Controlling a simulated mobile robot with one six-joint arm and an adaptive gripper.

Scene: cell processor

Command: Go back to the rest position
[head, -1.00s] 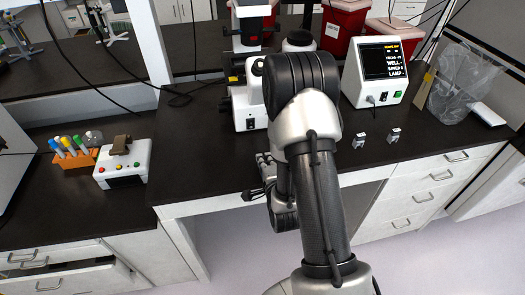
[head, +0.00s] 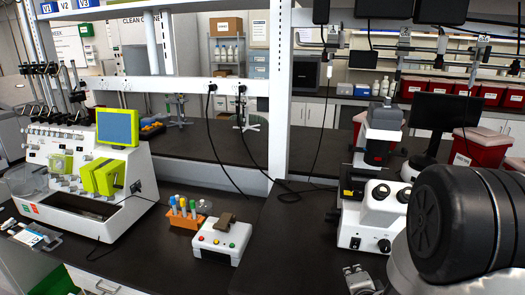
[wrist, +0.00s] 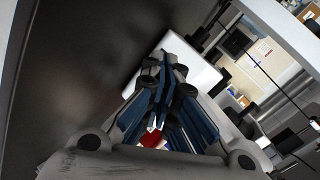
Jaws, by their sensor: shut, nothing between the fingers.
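My gripper (wrist: 170,70) shows in the wrist view, its blue and dark fingers drawn together with nothing held between them. A pale surface lies behind the fingers, and a small red patch shows near their base. In the head view, my arm's dark rounded joint fills the lower right corner. A grey metal part at the bottom edge, left of that joint, looks like the end of my arm, but it is cut off and its fingers cannot be made out. The white microscope (head: 372,215) stands on the bench just beyond it.
A white button box (head: 220,238) and an orange rack (head: 185,215) of coloured tubes stand on the left bench. A white machine with a blue screen (head: 118,126) is farther left. Red bins (head: 480,150) stand at right. A white post (head: 290,90) rises mid-picture. Dark bench near the box is bare.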

